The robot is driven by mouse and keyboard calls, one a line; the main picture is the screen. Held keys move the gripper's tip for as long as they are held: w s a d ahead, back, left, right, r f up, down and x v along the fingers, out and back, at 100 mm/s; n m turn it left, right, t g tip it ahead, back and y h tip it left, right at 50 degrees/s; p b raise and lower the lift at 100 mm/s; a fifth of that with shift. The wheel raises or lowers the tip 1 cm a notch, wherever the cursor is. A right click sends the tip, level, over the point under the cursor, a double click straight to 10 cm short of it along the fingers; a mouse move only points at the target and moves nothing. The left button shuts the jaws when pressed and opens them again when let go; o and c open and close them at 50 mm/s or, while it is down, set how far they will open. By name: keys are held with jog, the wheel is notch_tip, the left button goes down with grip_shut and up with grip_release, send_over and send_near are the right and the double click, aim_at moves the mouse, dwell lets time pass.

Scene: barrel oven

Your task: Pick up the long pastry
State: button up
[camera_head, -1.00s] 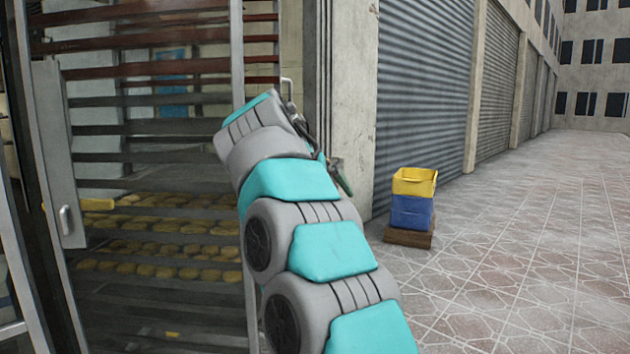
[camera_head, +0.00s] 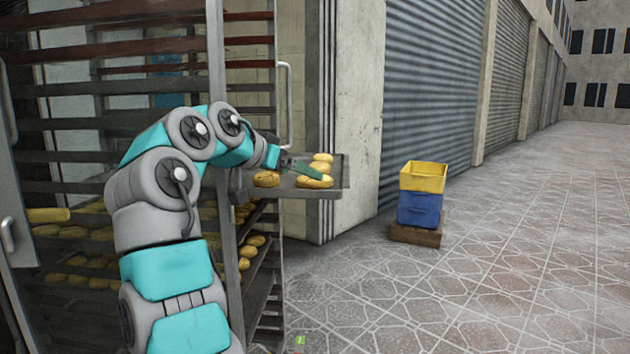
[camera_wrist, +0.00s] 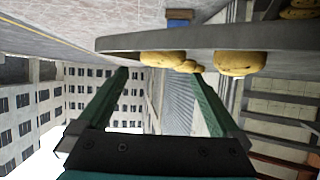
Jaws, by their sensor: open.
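A long, pale yellow pastry (camera_head: 48,215) lies on a rack level at the far left of the head view, well apart from my gripper. My gripper (camera_head: 308,170) reaches over a tray (camera_head: 338,178) that sticks out to the right of the rack. Several rounder golden pastries (camera_head: 322,167) lie on this tray. In the wrist view my gripper's green fingers (camera_wrist: 160,82) are spread with nothing between them. The tray edge (camera_wrist: 180,40) and some pastries (camera_wrist: 241,63) show beyond the fingertips. Whether a finger touches a pastry cannot be told.
The tall metal rack (camera_head: 222,240) holds several trays of round pastries, partly hidden by my arm. A concrete pillar (camera_head: 357,130) stands just behind the projecting tray. A yellow crate (camera_head: 423,176) sits on a blue crate (camera_head: 419,209) to the right. The paved floor there is clear.

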aim_at(310, 179)
jog(key=shift+p+x, duration=0.4)
jog(key=shift+x, duration=2.75)
jog(key=shift+a+f, duration=0.1)
jog(key=shift+c, duration=0.2)
jog(key=c, duration=1)
